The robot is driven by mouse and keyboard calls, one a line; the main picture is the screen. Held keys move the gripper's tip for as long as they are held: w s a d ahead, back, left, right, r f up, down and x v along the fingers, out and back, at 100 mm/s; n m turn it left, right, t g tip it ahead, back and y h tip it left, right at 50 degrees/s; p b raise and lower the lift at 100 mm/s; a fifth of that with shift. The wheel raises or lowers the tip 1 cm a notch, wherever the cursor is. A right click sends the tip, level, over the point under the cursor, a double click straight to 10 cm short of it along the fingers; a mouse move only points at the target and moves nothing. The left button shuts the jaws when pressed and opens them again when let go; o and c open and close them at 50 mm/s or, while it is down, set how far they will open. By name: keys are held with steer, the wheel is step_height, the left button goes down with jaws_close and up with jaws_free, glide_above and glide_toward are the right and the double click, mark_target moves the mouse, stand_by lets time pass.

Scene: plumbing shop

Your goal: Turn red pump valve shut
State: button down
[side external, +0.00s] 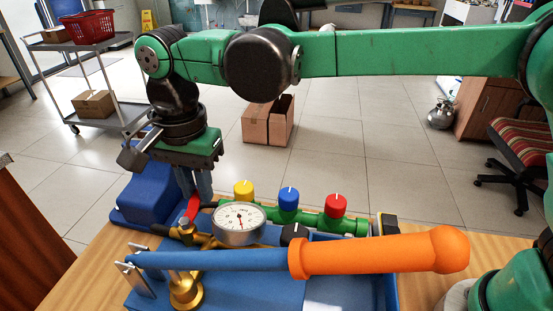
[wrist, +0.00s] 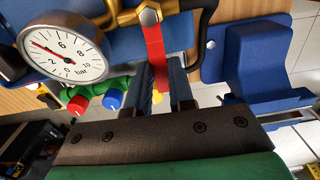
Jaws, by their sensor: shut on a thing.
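The red valve lever (side external: 193,209) sits on a brass fitting (side external: 188,236) on the blue test pump, left of the round pressure gauge (side external: 239,224). It also shows in the wrist view (wrist: 153,48), reaching from the brass fitting (wrist: 148,15) to between my fingers. My gripper (side external: 194,190) points down over the lever. In the wrist view my gripper (wrist: 163,78) is shut on the lever's free end, one finger on each side. The gauge shows large at the left of the wrist view (wrist: 66,50).
The pump's orange handle (side external: 375,253) stretches across the front of the wooden table. A green manifold (side external: 318,219) with yellow (side external: 243,190), blue (side external: 288,198) and red (side external: 336,205) knobs stands behind the gauge. A blue block-shaped stand (side external: 148,199) is left of my gripper.

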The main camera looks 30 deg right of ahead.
steer(key=shift+d, duration=0.1)
stand_by(0.3)
steer(key=c, duration=0.8)
jaws_free()
steer(key=shift+o, duration=0.2)
steer(key=shift+r, duration=2.85)
steer(key=s+d+f+n+t, duration=0.2)
steer(key=d+n, duration=0.1)
steer(key=d, duration=0.5)
steer(key=s+d+f+n+t, duration=0.2)
steer(key=s+d+n, duration=0.1)
steer(key=d, duration=0.5)
steer(key=s+d+f+n+t, duration=0.2)
steer(key=d+n+t, duration=0.1)
steer(key=d, duration=0.5)
steer(key=shift+s+d, duration=0.2)
steer(key=shift+d, duration=0.15)
